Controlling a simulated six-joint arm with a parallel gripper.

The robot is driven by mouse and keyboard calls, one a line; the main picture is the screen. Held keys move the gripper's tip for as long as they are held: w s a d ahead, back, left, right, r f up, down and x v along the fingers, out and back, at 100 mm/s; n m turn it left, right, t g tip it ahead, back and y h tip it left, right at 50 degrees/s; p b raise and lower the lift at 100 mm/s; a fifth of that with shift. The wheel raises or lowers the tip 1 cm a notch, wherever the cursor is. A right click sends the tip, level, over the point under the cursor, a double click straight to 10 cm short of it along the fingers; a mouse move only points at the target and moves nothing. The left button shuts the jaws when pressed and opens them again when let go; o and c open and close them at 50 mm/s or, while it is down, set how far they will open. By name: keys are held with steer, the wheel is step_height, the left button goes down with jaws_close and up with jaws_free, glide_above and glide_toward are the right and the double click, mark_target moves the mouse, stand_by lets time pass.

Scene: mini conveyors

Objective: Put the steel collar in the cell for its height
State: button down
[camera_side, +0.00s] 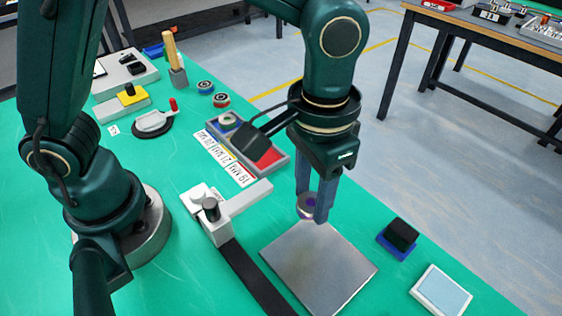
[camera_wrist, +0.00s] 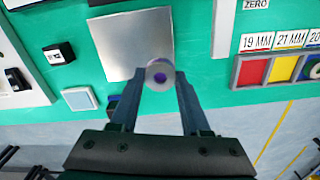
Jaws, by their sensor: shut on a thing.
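My gripper (camera_side: 308,210) is shut on the steel collar (camera_side: 306,203), a short ring with a purple-looking bore. The wrist view shows the collar (camera_wrist: 159,76) between the fingertips, in front of the steel plate (camera_wrist: 128,40). In the side view the collar is near the far edge of the plate (camera_side: 318,272); I cannot tell its exact clearance. The cell tray (camera_side: 283,161) is behind and left of my gripper, partly hidden by my wrist. Its red, yellow and blue cells show in the wrist view, beside labels 19 MM (camera_wrist: 256,42), 21 MM (camera_wrist: 290,39) and a cut-off 20.
A grey gauge-like block (camera_side: 241,198) with a black knob stands left of the plate, beside a black strip (camera_side: 252,280). A black block on a blue base (camera_side: 399,236) and a pale pad (camera_side: 441,291) lie right. Two ringed discs (camera_side: 221,100) lie beyond the tray.

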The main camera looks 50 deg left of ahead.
steer(key=w+a+r+n, duration=0.2)
steer(key=a+r, duration=0.2)
steer(key=a, duration=0.6)
steer(key=w+a+r+n, duration=0.1)
steer(key=a+r, duration=0.4)
steer(key=a, duration=0.5)
steer(key=s+a+f+m, duration=0.3)
steer(key=a+f+m, duration=0.1)
steer(key=a+m, duration=0.4)
steer(key=w+d+f, duration=0.1)
steer(key=d+f, duration=0.1)
steer(key=d, duration=0.1)
steer(key=w+d+f, duration=0.2)
steer(key=d, duration=0.1)
steer(key=w+d+f, duration=0.2)
steer(key=d, duration=0.1)
steer(key=shift+w+d+f, duration=0.2)
steer(key=shift+d+f, duration=0.1)
steer(key=shift+f, duration=0.1)
steer(key=shift+d+f, duration=0.15)
steer(key=shift+f, duration=1.9)
